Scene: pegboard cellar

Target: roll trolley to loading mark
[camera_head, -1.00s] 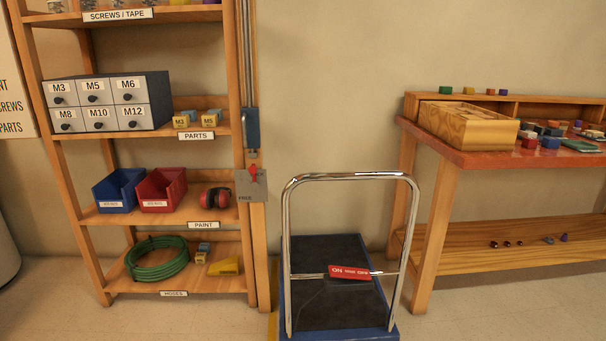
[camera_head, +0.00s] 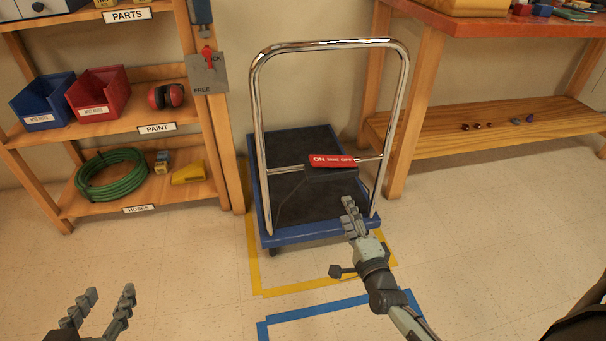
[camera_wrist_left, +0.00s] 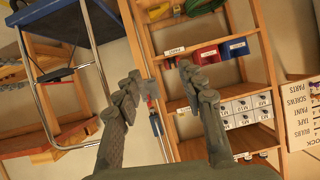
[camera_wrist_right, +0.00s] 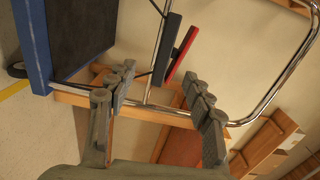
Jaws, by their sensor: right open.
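The trolley (camera_head: 310,233) stands on the floor at the centre, with a blue deck, black mat and upright chrome push handle (camera_head: 330,43). A red ON/OFF brake label (camera_head: 332,160) sits on a dark pedal at its low crossbar. Yellow tape (camera_head: 300,287) outlines the floor around the trolley; blue tape (camera_head: 335,309) marks the floor in front. My right gripper (camera_head: 343,236) is open and empty before the trolley's near right side; the label also shows beyond its fingers in the right wrist view (camera_wrist_right: 181,53). My left gripper (camera_head: 109,292) is open and empty at lower left.
A wooden shelf (camera_head: 170,202) with bins, ear defenders and a green hose (camera_head: 112,175) stands left of the trolley. A red-topped workbench (camera_head: 500,25) with a lower shelf stands to the right. The floor in front is clear.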

